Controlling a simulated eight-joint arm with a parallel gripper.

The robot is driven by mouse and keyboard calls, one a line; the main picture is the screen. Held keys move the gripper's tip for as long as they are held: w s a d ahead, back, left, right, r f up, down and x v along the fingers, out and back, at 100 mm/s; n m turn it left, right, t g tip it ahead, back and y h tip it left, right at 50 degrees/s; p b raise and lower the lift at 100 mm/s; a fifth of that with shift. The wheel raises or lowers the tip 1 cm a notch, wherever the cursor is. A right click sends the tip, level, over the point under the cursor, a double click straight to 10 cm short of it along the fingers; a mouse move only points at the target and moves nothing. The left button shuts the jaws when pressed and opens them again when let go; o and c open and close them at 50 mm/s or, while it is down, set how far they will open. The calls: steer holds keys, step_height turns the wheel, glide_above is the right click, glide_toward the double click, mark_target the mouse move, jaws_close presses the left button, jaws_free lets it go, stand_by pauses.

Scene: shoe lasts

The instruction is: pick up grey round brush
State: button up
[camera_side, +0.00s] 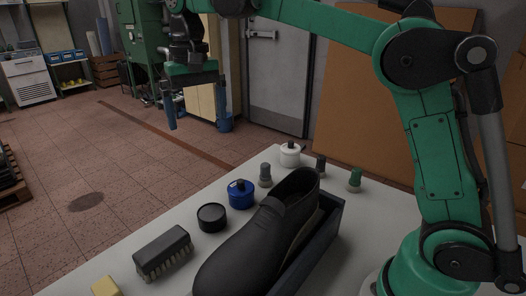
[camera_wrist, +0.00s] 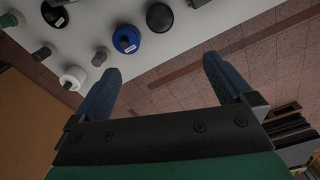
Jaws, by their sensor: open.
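The grey round brush (camera_side: 265,174) stands upright on the pale table, between the blue jar and the white jar, behind the dark shoe. In the wrist view the grey brush (camera_wrist: 100,57) is at upper left, left of and beyond the left finger's tip. My gripper (camera_side: 197,122) hangs in the air, high beyond the table's far left edge and well apart from the brush. Its two blue fingers (camera_wrist: 162,64) are spread wide with nothing between them.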

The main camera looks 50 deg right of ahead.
steer(key=c, duration=0.3)
steer(key=shift+c, duration=0.2)
steer(key=m, duration=2.7)
glide_toward(266, 164)
step_height(266, 164, down, 7)
steer(key=shift+w+a+r, duration=0.1)
steer(key=shift+a+r, duration=0.05)
steer(key=shift+r, duration=0.05)
steer(key=shift+f, duration=0.3)
steer(key=shift+m, duration=0.3)
steer(key=shift+f, duration=2.6)
